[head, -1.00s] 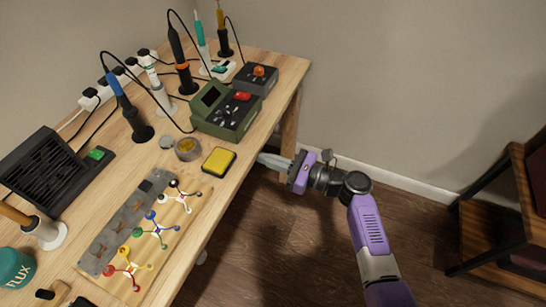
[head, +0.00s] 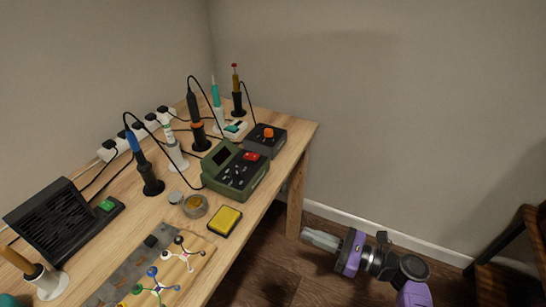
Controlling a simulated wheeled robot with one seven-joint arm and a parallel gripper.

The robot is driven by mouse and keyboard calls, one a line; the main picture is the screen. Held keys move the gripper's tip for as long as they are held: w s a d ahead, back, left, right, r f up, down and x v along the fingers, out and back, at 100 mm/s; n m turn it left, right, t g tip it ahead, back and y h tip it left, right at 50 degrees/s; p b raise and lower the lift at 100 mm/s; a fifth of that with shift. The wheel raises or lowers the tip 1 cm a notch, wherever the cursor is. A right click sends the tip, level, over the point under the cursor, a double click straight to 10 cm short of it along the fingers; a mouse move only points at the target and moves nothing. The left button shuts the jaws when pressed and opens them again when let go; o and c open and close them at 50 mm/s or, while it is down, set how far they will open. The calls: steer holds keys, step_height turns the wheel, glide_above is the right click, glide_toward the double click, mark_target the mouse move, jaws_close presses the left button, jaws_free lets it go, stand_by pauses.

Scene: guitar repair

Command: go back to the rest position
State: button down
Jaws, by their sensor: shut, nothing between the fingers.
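My gripper (head: 322,239) is at the lower right in the head view, off the right edge of the workbench and apart from it. Its grey fingers point left toward the bench leg. The fingers are together with nothing held. My purple arm runs from it down to the bottom edge of the picture.
The wooden workbench (head: 286,165) carries a green soldering station (head: 236,172), a yellow sponge tray (head: 225,221), several irons in stands and a black fume fan (head: 58,222). A dark shelf (head: 510,255) stands at the right. Floor between bench and shelf is clear.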

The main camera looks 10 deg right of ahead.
steer(key=w+d+f+n+t+h, duration=0.25)
steer(key=d+f+n+h, duration=0.2)
steer(key=d+h, duration=0.3)
steer(key=s+d+n+h+p, duration=0.25)
steer(key=s+n+h, duration=0.35)
steer(key=s, duration=0.3)
steer(key=s+a+r+n+t+p, duration=0.1)
steer(key=s+a+r+n+p, duration=0.2)
steer(key=s+r+n, duration=0.4)
steer(key=s+a+r+n+h+p, duration=0.1)
steer(key=s+a+r+n+p, duration=0.2)
steer(key=s+r, duration=1.4)
steer(key=shift+s+a+n+t, duration=0.35)
steer(key=shift+s+a+n, duration=0.2)
steer(key=shift+s+n, duration=2.3)
steer(key=shift+s+r+m, duration=0.1)
steer(key=shift+s+m, duration=0.35)
steer(key=shift+m, duration=0.05)
